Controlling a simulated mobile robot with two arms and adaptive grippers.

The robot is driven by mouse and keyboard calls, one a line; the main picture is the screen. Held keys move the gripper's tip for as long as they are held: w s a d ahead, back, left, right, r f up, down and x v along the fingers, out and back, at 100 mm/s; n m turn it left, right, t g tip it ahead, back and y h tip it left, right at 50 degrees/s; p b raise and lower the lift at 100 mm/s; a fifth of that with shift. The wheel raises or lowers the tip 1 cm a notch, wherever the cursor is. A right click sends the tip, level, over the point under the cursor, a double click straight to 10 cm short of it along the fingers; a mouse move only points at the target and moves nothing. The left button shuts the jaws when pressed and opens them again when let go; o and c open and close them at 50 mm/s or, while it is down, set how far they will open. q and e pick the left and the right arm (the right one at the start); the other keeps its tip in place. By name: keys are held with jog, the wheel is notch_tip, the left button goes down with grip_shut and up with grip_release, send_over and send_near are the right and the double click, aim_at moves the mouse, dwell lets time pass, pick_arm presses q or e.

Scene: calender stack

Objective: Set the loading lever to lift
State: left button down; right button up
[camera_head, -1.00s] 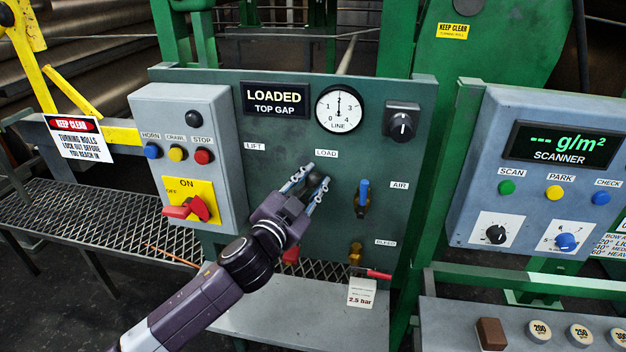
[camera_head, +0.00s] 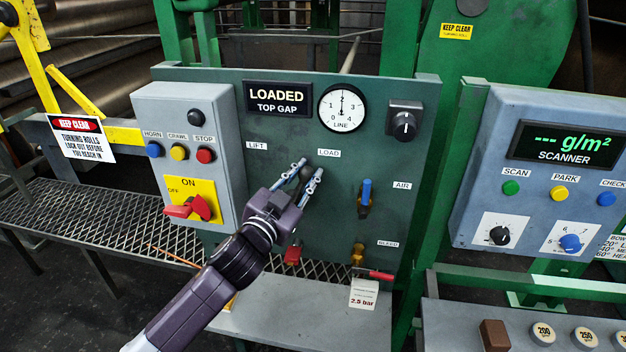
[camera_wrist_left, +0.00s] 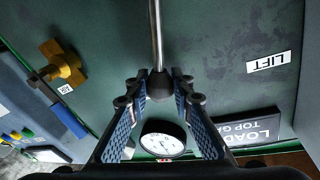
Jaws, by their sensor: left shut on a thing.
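The loading lever is a metal rod (camera_wrist_left: 156,35) with a black knob (camera_wrist_left: 159,86) on its end, seen in the left wrist view. My left gripper (camera_head: 310,168) is shut on the knob, with one finger on each side; the fingers also show in the left wrist view (camera_wrist_left: 160,76). In the head view the gripper hides most of the lever. It is between the LIFT label (camera_head: 257,146) and the LOAD label (camera_head: 329,153), nearer LOAD. The display (camera_head: 277,98) reads LOADED, TOP GAP. My right gripper is not in view.
A grey button box (camera_head: 222,110) with a red switch (camera_head: 190,207) stands left of the lever. A blue-handled AIR valve (camera_head: 366,192) and a BLEED valve (camera_head: 357,255) are to the right. A line gauge (camera_head: 342,107) is above. The panel towards LIFT is clear.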

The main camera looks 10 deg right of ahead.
pick_arm(q)
jog(key=shift+w+a+n, duration=0.15)
jog(key=shift+a+n, duration=0.25)
jog(key=shift+n, duration=0.1)
jog(key=a+n, duration=0.2)
jog(key=w+a+n+t+b, duration=0.1)
jog(key=a+n, duration=0.1)
jog(key=n, duration=0.1)
jog(key=w+a+n+t, duration=0.1)
jog(key=a+n, duration=0.1)
jog(key=n, duration=0.1)
jog(key=shift+w+a+y, duration=0.2)
jog(key=shift+y, duration=0.2)
jog(key=shift+w+a+f+n+t+y+b, duration=0.2)
jog(key=shift+a+n, duration=0.25)
jog(key=shift+n, duration=0.25)
jog(key=shift+w+a+f+n+t+y+b, duration=0.15)
jog(key=shift+a+f+n+t, duration=0.1)
jog(key=shift+a+n, duration=0.35)
jog(key=shift+w+a+f+n+t+y+b, duration=0.1)
jog(key=shift+a+f+n+t+y+b, duration=0.15)
jog(key=shift+n, duration=0.55)
jog(key=c, duration=1.7)
grip_release()
jog(key=shift+a, duration=0.1)
jog(key=shift+o, duration=0.2)
